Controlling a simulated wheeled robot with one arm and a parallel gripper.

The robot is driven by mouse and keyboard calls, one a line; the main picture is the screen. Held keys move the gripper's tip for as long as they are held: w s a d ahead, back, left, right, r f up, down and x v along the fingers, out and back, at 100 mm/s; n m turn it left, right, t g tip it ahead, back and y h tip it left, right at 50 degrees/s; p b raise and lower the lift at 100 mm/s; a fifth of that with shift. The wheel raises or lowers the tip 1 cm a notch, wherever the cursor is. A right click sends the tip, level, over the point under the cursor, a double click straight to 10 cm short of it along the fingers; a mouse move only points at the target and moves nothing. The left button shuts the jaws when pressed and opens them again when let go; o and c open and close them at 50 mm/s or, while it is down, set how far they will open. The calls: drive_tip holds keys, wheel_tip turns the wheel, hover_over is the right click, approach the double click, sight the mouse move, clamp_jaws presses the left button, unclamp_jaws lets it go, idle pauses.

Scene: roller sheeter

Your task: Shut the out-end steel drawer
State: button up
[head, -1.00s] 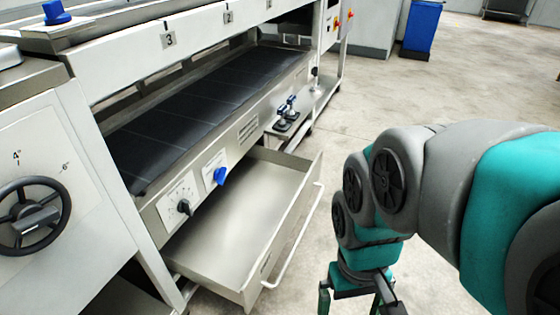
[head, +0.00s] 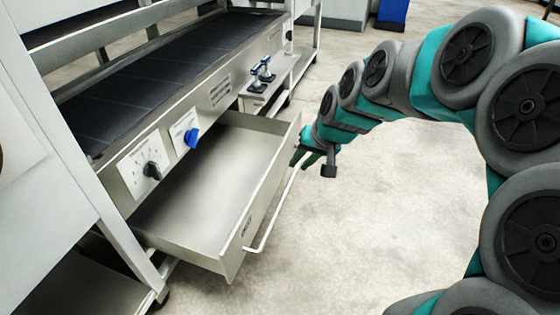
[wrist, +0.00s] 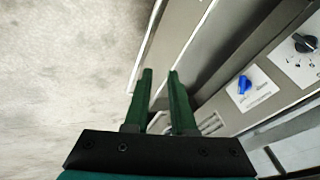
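The steel drawer (head: 215,185) is pulled out from under the dark belt of the machine and looks empty. Its long bar handle (head: 270,215) runs along the outside of its front panel (head: 255,212). My gripper (head: 300,158) is at the far end of the drawer front, close to the handle. In the wrist view my gripper (wrist: 160,73) has its two green fingers apart with a gap between them. The handle (wrist: 146,50) passes by the left fingertip there. I cannot tell whether the fingers touch the handle or the drawer.
A black knob (head: 152,170) and a blue knob (head: 192,138) stick out of the machine's side panel above the drawer. Small blue-topped clamps (head: 262,72) sit on a shelf beyond it. The concrete floor (head: 390,220) right of the drawer is clear.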

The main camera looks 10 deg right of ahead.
drive_tip(key=shift+m+t, duration=0.9)
drive_tip(key=w+d, duration=0.1)
drive_tip(key=w, duration=0.1)
drive_tip(key=w+d+f+b, duration=0.1)
drive_tip(key=w+d, duration=0.1)
drive_tip(key=w+d+f, duration=0.1)
drive_tip(key=w, duration=0.1)
drive_tip(key=shift+w+d+f, duration=0.15)
drive_tip(key=shift+w+d, duration=0.25)
clamp_jaws()
drive_tip(key=b, duration=0.1)
approach(278, 159)
wheel_tip(278, 159, down, 4)
drive_tip(key=d, duration=0.2)
drive_tip(key=shift+w+a, duration=1.4)
drive_tip(key=shift+a, duration=0.15)
drive_tip(key=w+a+p, duration=0.3)
drive_tip(key=w+a, duration=0.3)
drive_tip(key=a, duration=0.3)
drive_tip(key=w+a+p, duration=0.3)
drive_tip(key=w+a, duration=0.3)
drive_tip(key=a, duration=0.4)
drive_tip(key=shift+w+a+p, duration=0.2)
drive_tip(key=shift+p, duration=0.1)
drive_tip(key=shift+d, duration=0.1)
